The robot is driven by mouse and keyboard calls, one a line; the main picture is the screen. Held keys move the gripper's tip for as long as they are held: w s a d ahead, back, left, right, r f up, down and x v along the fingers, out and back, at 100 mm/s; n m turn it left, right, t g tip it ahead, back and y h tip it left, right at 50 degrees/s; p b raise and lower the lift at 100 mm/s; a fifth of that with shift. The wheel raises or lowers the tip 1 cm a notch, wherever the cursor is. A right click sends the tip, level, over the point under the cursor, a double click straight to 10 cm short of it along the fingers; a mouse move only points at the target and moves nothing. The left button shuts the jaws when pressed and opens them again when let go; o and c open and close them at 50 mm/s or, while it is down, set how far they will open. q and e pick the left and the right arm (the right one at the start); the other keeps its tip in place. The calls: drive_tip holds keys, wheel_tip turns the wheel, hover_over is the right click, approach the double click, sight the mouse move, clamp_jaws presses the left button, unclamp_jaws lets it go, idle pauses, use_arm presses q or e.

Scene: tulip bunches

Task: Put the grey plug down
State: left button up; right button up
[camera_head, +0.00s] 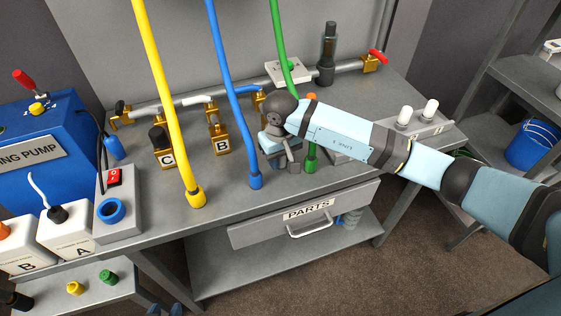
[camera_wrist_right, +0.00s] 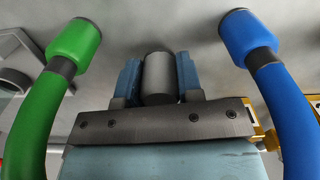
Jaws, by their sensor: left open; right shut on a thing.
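The grey plug (camera_wrist_right: 158,78) is gripped between the two blue fingers of my right gripper (camera_wrist_right: 159,80), centred in the right wrist view. In the head view my right gripper (camera_head: 290,162) points down over the bench (camera_head: 228,196), between the blue and green hose ends, and largely hides the plug. I cannot tell whether the plug touches the bench top. Two blue fingertips of my left gripper (camera_head: 167,310) show apart and empty at the bottom edge of the head view, in front of the bench.
The blue hose (camera_head: 256,180) and green hose (camera_head: 311,162) flank the right gripper closely. The yellow hose (camera_head: 195,197) stands further left. Brass valves (camera_head: 218,137) line the pipe behind. A switch box (camera_head: 117,205) is at left. Yellow (camera_head: 75,288) and green (camera_head: 108,277) plugs sit on a low shelf.

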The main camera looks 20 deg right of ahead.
drive_tip(key=shift+f, duration=0.95)
drive_tip(key=shift+f, duration=0.1)
drive_tip(key=shift+f+b, duration=0.2)
drive_tip(key=shift+b, duration=0.1)
drive_tip(key=o, duration=1)
drive_tip(key=shift+r, duration=0.1)
drive_tip(key=shift+r, duration=0.1)
